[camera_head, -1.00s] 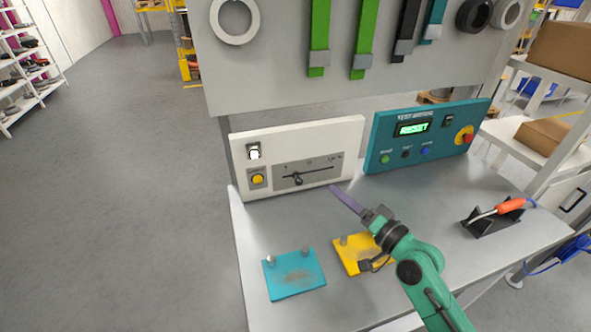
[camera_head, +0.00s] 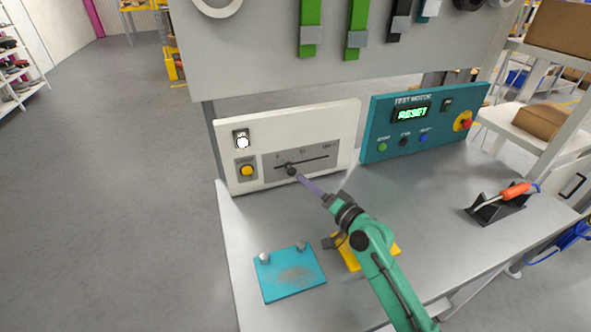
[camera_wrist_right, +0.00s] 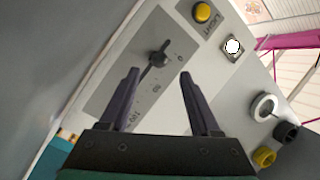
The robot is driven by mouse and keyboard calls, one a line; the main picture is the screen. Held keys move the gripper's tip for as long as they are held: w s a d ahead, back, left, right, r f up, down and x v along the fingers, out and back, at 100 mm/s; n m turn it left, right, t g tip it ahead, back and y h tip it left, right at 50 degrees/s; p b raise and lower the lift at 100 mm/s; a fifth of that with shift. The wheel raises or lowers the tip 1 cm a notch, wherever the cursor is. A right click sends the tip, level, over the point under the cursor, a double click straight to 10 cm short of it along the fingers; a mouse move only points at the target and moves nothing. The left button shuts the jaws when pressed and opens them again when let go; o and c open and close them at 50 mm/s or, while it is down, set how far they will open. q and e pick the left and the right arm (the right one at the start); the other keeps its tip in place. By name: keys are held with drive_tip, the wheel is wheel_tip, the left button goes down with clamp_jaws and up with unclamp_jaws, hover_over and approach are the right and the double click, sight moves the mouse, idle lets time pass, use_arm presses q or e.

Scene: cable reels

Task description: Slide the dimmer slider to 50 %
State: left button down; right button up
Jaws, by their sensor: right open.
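The dimmer slider's dark knob (camera_head: 291,169) sits near the low end of its slot on the grey scale plate (camera_head: 318,161) of the white panel (camera_head: 342,118). In the right wrist view the knob (camera_wrist_right: 158,58) lies ahead of the fingertips, close to the 0 mark. My right gripper (camera_head: 300,178) is close in front of the panel, just right of and below the knob in the head view. In the wrist view the right gripper (camera_wrist_right: 158,74) is open with nothing between its fingers. My left gripper is not in view.
The white panel also has a yellow button (camera_head: 247,171) and a white-lit switch (camera_head: 242,141). A teal test panel (camera_head: 373,140) stands to the right. A teal plate (camera_head: 290,275) and a yellow plate (camera_head: 347,257) lie on the grey bench. An orange-handled tool (camera_head: 516,190) rests at right.

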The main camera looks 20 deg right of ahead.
sight(295, 174)
drive_tip(key=x, duration=0.6)
drive_tip(key=shift+w+a+p, duration=0.1)
drive_tip(key=shift+w+p, duration=0.1)
drive_tip(key=shift+p, duration=0.1)
drive_tip(key=shift+s, duration=0.1)
drive_tip(key=shift+c, duration=0.3)
clamp_jaws()
idle(0.5)
